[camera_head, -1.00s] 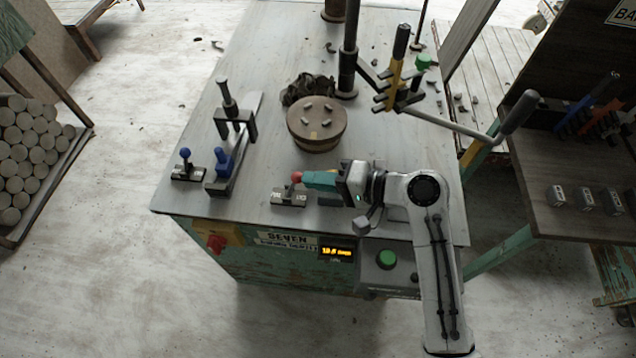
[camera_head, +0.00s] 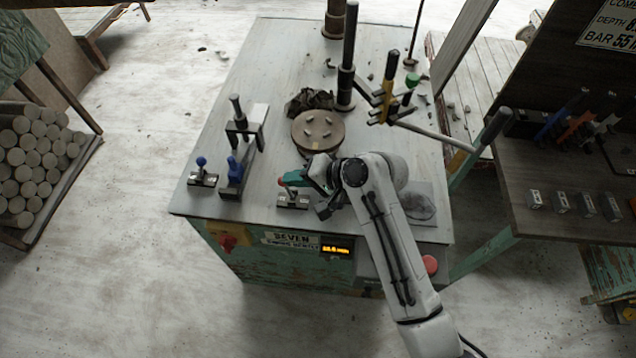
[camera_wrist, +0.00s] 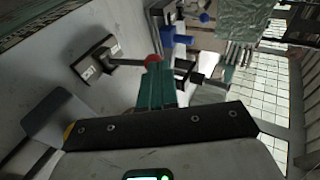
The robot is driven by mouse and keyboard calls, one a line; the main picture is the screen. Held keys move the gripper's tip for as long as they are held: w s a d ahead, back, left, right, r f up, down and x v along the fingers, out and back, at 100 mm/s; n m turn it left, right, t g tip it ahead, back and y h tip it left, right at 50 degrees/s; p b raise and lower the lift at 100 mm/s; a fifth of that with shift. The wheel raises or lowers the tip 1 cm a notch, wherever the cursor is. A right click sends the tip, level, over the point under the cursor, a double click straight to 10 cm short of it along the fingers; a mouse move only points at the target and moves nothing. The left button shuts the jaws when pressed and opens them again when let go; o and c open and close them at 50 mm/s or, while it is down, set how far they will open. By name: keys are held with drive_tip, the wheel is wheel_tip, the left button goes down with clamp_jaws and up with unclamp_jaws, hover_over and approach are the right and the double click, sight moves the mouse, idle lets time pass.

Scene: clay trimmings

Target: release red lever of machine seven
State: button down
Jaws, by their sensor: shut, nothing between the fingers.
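The red lever, with a red ball knob (camera_head: 281,182), stands on a small dark base with white labels (camera_head: 293,202) near the front edge of machine seven's table (camera_head: 245,207). Its knob leans to the left of the base. My gripper (camera_head: 293,178) has teal fingers, shut and empty, with the tips at the right side of the knob. In the wrist view the red knob (camera_wrist: 153,60) shows just beyond the teal fingertips (camera_wrist: 156,72), and the base (camera_wrist: 95,62) lies to the left. I cannot tell whether tips and knob touch.
A small blue lever (camera_head: 202,172) and a blue clamp (camera_head: 235,172) stand to the left. A round wooden disc (camera_head: 318,131) sits behind my gripper. A yellow-and-black lever post (camera_head: 388,102) stands behind right. A red button (camera_head: 430,265) is on the front panel.

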drive_tip(key=shift+r, duration=0.1)
drive_tip(key=shift+r+p, duration=0.7)
drive_tip(key=shift+p, duration=0.15)
